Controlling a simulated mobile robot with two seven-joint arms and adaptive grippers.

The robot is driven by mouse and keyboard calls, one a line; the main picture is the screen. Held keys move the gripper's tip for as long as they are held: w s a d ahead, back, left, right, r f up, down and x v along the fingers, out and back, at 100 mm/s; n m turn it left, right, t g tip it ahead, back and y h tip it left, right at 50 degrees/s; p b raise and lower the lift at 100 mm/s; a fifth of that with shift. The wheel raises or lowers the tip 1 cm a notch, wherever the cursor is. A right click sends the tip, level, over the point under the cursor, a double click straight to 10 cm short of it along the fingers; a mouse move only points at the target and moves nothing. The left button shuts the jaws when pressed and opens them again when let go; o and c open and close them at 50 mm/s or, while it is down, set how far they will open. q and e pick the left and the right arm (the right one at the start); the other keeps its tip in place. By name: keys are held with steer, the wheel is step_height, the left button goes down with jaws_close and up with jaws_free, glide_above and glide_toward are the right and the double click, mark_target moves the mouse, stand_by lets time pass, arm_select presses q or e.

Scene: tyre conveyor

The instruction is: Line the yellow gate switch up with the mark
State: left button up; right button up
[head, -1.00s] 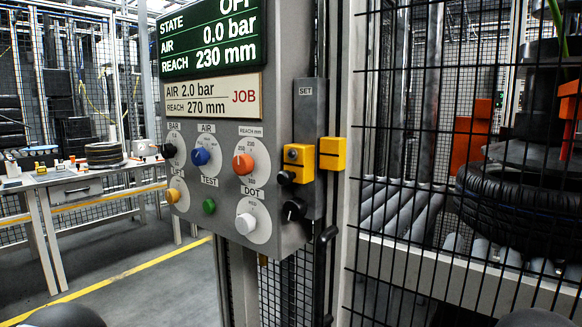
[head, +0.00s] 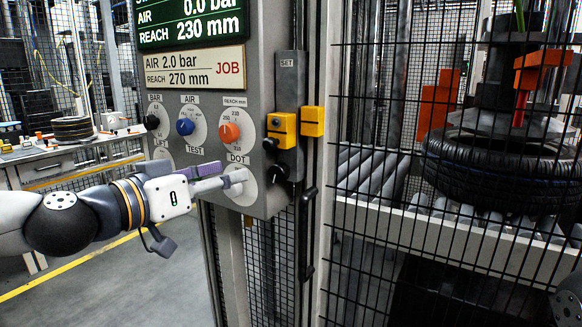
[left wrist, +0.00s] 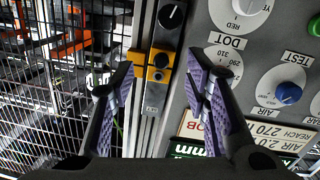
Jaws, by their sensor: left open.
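The yellow gate switch shows in the head view as a yellow block with a dark round button (head: 281,128) on the grey SET plate. A second yellow block (head: 312,121) sits just right of it on the gate post, slightly higher, with a narrow gap between. I cannot tell which edge is the mark. Both blocks also show, upside down, in the left wrist view: the buttoned block (left wrist: 161,62) and the plain one (left wrist: 137,58). My left gripper (head: 232,172) is open and empty, left of and below the switch, in front of the DOT dial. My right gripper is not in view.
The control panel (head: 205,95) has several knobs, including a blue one (head: 185,127) and an orange one (head: 229,132). A black mesh fence (head: 400,200) covers the right side, with a tyre (head: 500,170) behind it. A workbench (head: 75,160) stands at the left.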

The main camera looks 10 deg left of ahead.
arm_select(q)
step_height(320, 180, up, 3)
steer(key=b, duration=0.2)
glide_toward(266, 144)
step_height(266, 144, down, 2)
steer(key=w, duration=0.2)
steer(key=shift+t, duration=0.4)
steer(key=x, duration=0.2)
steer(key=b+x, duration=0.1)
steer(key=x, duration=0.1)
steer(key=d+x, duration=0.1)
steer(key=x, duration=0.2)
steer(key=shift+s+r, duration=0.2)
steer(key=shift+r, duration=0.15)
steer(key=shift+w+d+r, duration=0.1)
steer(key=shift+w+r, duration=0.1)
steer(key=shift+w, duration=0.1)
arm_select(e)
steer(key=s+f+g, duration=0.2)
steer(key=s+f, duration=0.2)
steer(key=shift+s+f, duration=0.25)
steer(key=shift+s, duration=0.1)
